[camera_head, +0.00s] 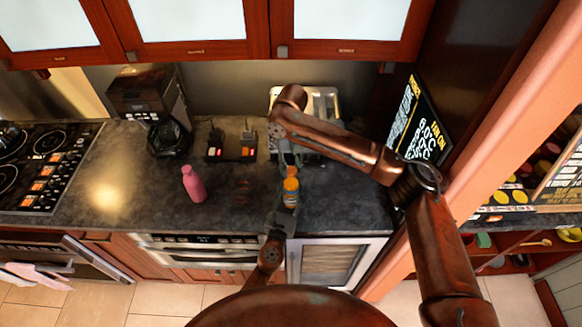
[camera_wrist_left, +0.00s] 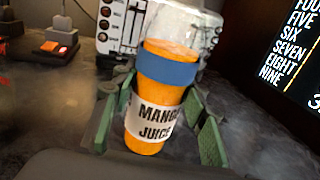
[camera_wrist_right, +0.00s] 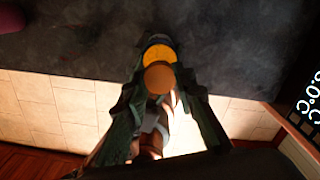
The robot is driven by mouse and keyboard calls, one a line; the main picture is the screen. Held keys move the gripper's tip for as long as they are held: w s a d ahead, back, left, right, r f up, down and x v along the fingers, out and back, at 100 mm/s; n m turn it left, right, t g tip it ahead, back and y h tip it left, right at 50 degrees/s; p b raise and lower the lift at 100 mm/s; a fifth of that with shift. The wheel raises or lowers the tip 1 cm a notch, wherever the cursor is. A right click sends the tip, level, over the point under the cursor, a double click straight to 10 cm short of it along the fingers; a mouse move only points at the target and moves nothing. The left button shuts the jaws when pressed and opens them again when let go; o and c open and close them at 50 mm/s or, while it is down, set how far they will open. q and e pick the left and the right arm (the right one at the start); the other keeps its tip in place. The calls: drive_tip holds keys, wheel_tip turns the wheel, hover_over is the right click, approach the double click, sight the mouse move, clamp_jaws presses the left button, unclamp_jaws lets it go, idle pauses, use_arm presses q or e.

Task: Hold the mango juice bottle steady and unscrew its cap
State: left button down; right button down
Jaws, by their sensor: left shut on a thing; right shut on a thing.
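The mango juice bottle (camera_wrist_left: 160,95) stands upright, orange with a blue band, a white label and a clear upper part. In the head view the bottle (camera_head: 291,190) is near the counter's front edge, partly covered by my grippers. My left gripper (camera_wrist_left: 158,115) is shut on the bottle, its green fingers on either side of the label. My right gripper (camera_wrist_right: 160,84) is shut at the bottle's top from above, around the orange-brown cap (camera_wrist_right: 159,78). In the head view my right gripper (camera_head: 289,164) hides part of the cap. Whether the cap has turned cannot be told.
A pink bottle (camera_head: 193,184) stands left on the dark counter (camera_head: 125,185). A toaster-like appliance (camera_head: 322,103) and a dark device with red lights (camera_head: 231,147) are behind. A black menu board (camera_head: 418,122) leans at right. The counter between the pink bottle and my grippers is mostly clear.

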sight(291, 170)
drive_tip(key=shift+r, duration=0.3)
idle(0.5)
drive_tip(key=shift+r, duration=0.85)
drive_tip(key=shift+r, duration=2)
use_arm(q)
drive_tip(key=c, duration=1.1)
unclamp_jaws()
drive_tip(key=shift+s, duration=0.1)
